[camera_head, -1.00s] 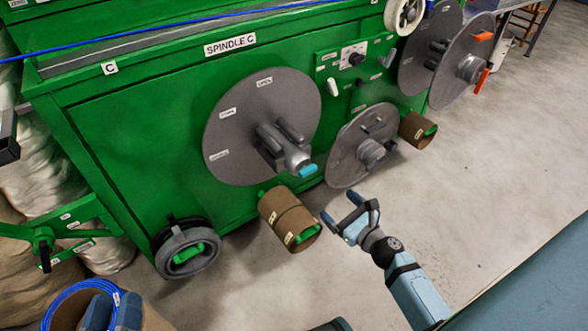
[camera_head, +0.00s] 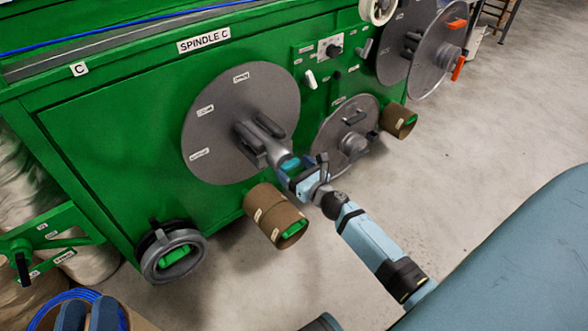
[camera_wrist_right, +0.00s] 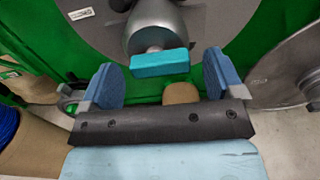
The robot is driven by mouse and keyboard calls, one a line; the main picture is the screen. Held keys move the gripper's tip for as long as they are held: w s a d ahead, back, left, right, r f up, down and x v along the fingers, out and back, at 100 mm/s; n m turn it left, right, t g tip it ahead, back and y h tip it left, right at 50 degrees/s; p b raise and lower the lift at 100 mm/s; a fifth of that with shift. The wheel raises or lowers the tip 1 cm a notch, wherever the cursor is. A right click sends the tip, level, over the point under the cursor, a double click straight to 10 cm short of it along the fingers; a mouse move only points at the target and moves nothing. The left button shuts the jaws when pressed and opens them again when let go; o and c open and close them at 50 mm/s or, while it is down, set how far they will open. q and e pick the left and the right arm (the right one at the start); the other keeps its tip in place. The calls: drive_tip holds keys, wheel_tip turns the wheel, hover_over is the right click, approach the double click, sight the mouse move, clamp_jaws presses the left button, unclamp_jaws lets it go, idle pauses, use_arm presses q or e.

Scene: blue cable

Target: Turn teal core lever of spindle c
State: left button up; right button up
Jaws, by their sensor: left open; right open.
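Spindle C is a large grey disc (camera_head: 215,110) on the green machine's front, below the "SPINDLE C" label (camera_head: 203,39). The small teal core lever (camera_wrist_right: 160,63) sits crosswise on the end of its grey hub (camera_wrist_right: 153,28); it also shows in the head view as a teal bit (camera_head: 290,163), partly hidden. My right gripper (camera_head: 302,169) is open at the hub's end. In the right wrist view its blue fingers (camera_wrist_right: 160,78) stand apart on either side of the lever, with gaps. My left gripper (camera_head: 88,316) is open at the bottom left, its fingertips showing.
Cardboard rolls with green cores (camera_head: 275,216) stick out below spindle C. A smaller grey disc (camera_head: 343,128) stands to its right. A blue cable coil (camera_head: 62,298) lies at the bottom left. The floor (camera_head: 490,130) to the right is clear.

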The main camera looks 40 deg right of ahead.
drive_tip(key=shift+w, duration=0.25)
drive_tip(key=c, duration=0.9)
